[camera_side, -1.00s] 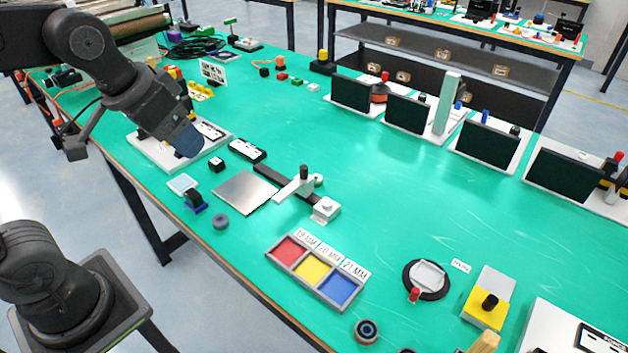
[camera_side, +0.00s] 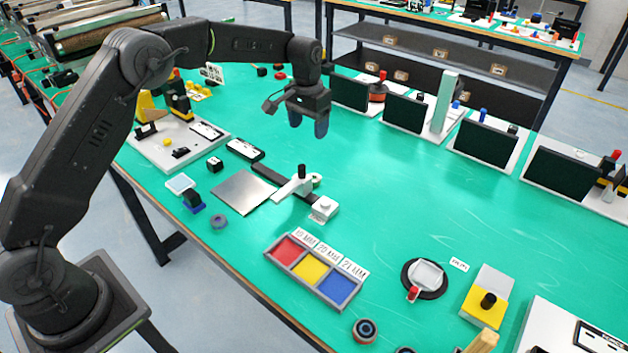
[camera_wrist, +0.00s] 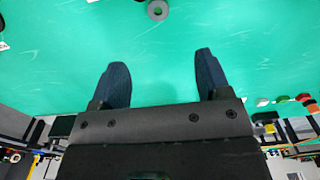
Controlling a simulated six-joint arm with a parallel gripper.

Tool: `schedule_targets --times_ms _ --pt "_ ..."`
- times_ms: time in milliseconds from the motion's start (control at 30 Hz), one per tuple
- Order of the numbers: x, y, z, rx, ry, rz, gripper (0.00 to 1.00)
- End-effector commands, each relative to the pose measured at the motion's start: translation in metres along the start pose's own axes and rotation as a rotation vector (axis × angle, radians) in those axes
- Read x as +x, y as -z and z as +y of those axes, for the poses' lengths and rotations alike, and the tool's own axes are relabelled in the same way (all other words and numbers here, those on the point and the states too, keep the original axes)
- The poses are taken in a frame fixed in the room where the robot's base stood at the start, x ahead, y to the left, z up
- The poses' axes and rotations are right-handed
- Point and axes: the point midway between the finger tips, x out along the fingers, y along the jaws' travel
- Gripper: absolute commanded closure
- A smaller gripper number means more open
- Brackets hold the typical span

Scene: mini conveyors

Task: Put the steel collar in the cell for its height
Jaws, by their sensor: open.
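A small grey steel collar (camera_side: 317,180) lies on the green bench, just behind the white arm of a height gauge (camera_side: 292,190) that partly hides it. In the wrist view, a grey ring (camera_wrist: 158,10), seemingly this collar, lies near the top edge, beyond my fingertips. My gripper (camera_side: 308,123) points down above the bench, behind and apart from the collar. Its two blue fingers (camera_wrist: 160,62) are spread with nothing between them. The three-cell tray (camera_side: 318,294) has red, yellow and blue floors, all empty. Its labels seem to read 19, 20 and 21 MM.
A round black stand (camera_side: 425,279) and a yellow-and-white block (camera_side: 487,298) stand right of the tray. Dark panels (camera_side: 404,113) line the back. The bench between gauge and panels is clear.

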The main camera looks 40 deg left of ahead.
Motion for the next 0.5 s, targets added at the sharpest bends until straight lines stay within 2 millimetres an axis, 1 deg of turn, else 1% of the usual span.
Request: schedule_targets --times_ms 33,100,167,267,333,500 --pt "0.012 0.005 -0.001 0.000 -0.001 -0.011 0.30" --pt "0.023 0.009 -0.002 0.000 -0.001 -0.022 0.30" --pt "0.028 0.011 -0.002 0.000 -0.001 -0.026 0.30" --pt "0.039 0.012 -0.002 0.000 -0.001 -0.031 0.30" --pt "0.050 0.011 -0.002 0.000 -0.001 -0.033 0.30" --pt "0.084 0.009 -0.001 0.000 -0.001 -0.033 0.30"
